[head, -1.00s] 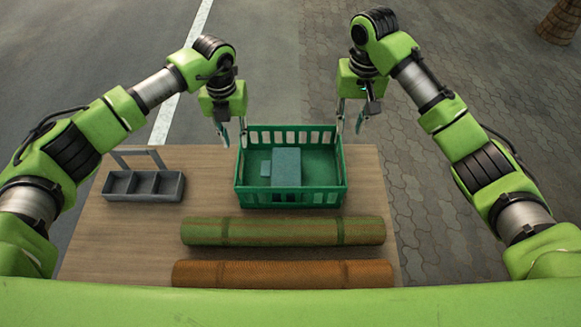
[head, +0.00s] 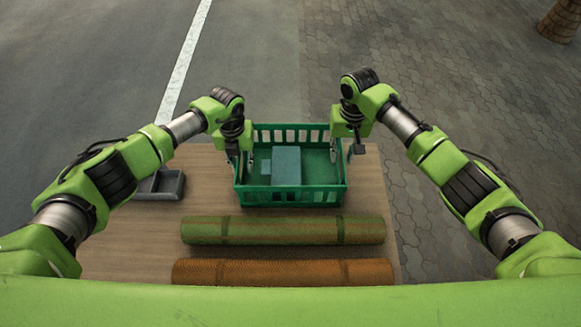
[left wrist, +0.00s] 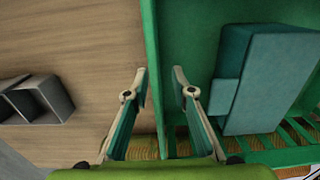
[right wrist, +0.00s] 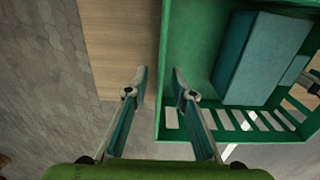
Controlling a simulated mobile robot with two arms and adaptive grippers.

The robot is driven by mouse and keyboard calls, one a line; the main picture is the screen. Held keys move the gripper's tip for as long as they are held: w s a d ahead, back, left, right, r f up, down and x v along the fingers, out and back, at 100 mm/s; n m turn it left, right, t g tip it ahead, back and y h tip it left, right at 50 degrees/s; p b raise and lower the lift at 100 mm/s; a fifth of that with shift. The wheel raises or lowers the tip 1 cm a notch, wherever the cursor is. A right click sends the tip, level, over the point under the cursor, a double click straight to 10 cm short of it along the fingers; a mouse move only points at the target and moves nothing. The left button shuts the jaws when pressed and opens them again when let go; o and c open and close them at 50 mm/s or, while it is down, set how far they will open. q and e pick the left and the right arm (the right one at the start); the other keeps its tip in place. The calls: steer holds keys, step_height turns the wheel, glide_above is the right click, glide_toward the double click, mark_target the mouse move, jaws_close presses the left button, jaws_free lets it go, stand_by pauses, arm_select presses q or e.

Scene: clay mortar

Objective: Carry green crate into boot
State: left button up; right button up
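The green crate (head: 290,197) is an open, slatted box standing upright on the wooden surface. A teal box-shaped thing (head: 286,165) with a smaller block on its side lies in it. My left gripper (head: 241,165) is open at the crate's left wall; in the left wrist view its fingers (left wrist: 159,75) stand on either side of that wall. My right gripper (head: 345,155) is open at the right wall; in the right wrist view its fingers (right wrist: 159,75) straddle that wall. I cannot tell whether any finger touches the crate. I cannot make out a boot.
A green roll (head: 280,230) and an orange-brown roll (head: 285,272) lie in front of the crate. A grey compartment caddy (head: 168,186) stands to its left, partly hidden by my left arm. The wooden surface (head: 130,250) is bare at front left. Paving and asphalt lie beyond.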

arm_select(q)
jaws_close()
arm_select(e)
jaws_close()
arm_select(q)
steer(key=shift+w+r, duration=0.1)
arm_select(e)
steer(key=shift+w+r, duration=0.1)
